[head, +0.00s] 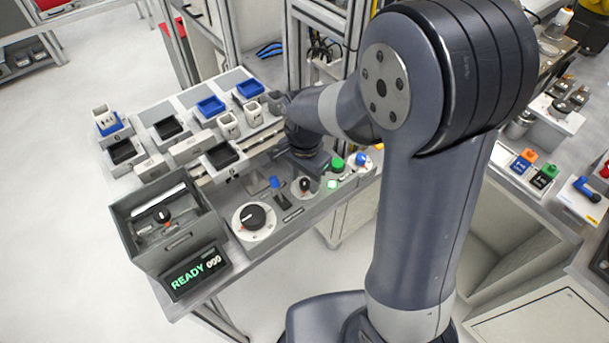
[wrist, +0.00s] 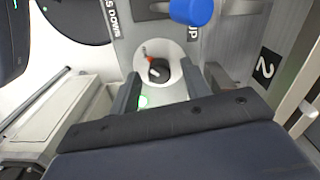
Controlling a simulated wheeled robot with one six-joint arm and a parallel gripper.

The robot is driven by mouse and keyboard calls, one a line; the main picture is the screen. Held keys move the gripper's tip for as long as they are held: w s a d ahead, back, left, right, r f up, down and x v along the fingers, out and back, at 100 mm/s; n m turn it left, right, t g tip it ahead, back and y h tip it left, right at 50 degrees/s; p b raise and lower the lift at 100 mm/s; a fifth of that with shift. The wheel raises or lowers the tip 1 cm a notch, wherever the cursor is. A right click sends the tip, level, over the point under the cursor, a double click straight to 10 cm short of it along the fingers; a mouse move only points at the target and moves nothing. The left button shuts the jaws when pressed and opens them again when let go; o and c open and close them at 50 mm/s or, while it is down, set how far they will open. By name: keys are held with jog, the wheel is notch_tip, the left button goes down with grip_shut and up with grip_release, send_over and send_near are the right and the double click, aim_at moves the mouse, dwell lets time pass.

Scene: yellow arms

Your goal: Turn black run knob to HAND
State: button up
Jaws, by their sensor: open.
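A small black knob (head: 304,184) sits on a round white plate on the grey control panel. It also shows in the wrist view (wrist: 159,71), with a red mark on the plate's upper left and a pale pointer line on the knob. The lettering around it is too small to read. My gripper (wrist: 173,72) is open, its two dark fingers to the left and right of the knob in the wrist view. The fingers appear apart from the knob; their height above it is unclear. In the head view, my wrist hangs just above the knob and hides the fingertips.
A blue-topped lever (head: 275,183) stands close beside the knob. A larger black dial (head: 253,217) is to the left, near a READY display (head: 195,272). A green button (head: 337,164) is to the right. Trays and cups (head: 228,125) stand behind the panel.

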jog(key=shift+c, duration=0.2)
grip_shut()
dwell(0.3)
jog(key=shift+n, duration=0.4)
jog(key=n, duration=0.3)
jog(key=shift+n+b, duration=0.4)
jog(key=n, duration=0.4)
jog(key=shift+n, duration=0.3)
jog(key=n, duration=0.4)
jog(key=shift+b, duration=0.4)
jog(key=n, duration=0.4)
jog(key=shift+n, duration=0.3)
